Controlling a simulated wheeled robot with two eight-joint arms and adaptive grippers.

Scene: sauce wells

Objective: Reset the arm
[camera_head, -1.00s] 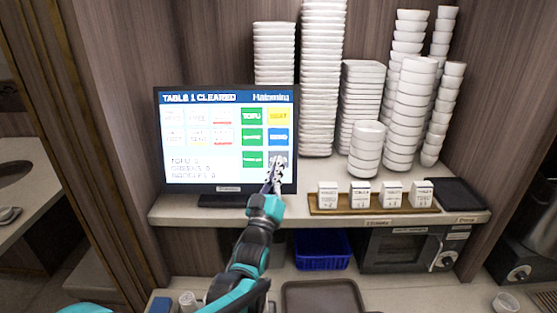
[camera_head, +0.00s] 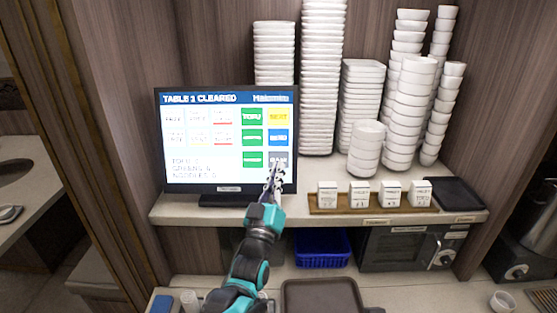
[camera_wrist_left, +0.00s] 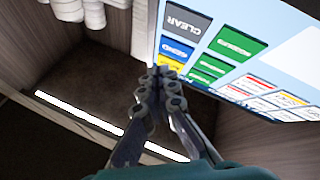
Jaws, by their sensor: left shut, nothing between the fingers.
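My left gripper (camera_head: 273,178) is shut and empty. In the head view it is in front of the lower right part of the screen (camera_head: 200,176), just below the grey button (camera_head: 278,158). The screen's header reads "TABLE 1 CLEARED", with pale, green, yellow and blue buttons below. In the left wrist view the gripper's fingertips (camera_wrist_left: 158,85) are together near the screen's edge, and the grey button reads "CLEAR" (camera_wrist_left: 187,22). I cannot tell from these views how wide the gap to the screen is. My right gripper is not in view.
Tall stacks of white bowls and dishes (camera_head: 322,80) stand behind and right of the screen. A wooden tray (camera_head: 372,209) holds several white containers. A black mat (camera_head: 455,194) lies to its right. Below are a blue basket (camera_head: 322,250), a dark brown tray (camera_head: 322,296) and an oven (camera_head: 400,250).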

